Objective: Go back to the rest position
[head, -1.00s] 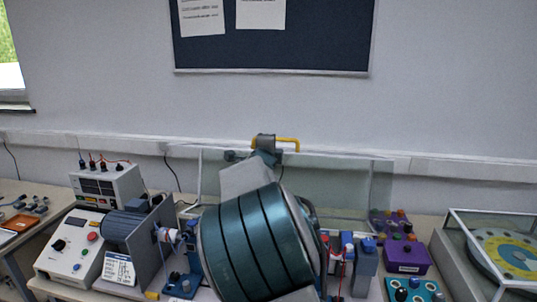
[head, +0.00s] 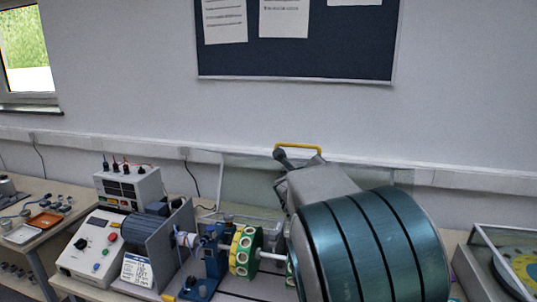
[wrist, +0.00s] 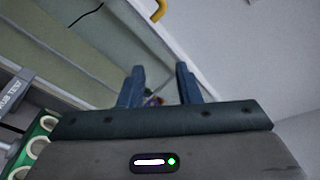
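My gripper (wrist: 160,82) shows in the wrist view with its two blue fingers apart and nothing held between them. Small blurred coloured things show beyond the gap. In the head view my arm crosses the right half of the bench, and its grey end reaches up and left toward the clear guard (head: 235,172) with the yellow handle (head: 298,147). The fingertips are hard to make out there. The handle also shows at the top of the wrist view (wrist: 158,10), apart from the fingers.
The rig has a green-and-yellow disc (head: 244,250) on a shaft, a blue bearing stand (head: 211,250) and a motor (head: 150,228). A white control box (head: 92,243) and a meter unit (head: 128,187) stand left. A glass-sided case (head: 490,265) is at right. A noticeboard (head: 300,45) hangs above.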

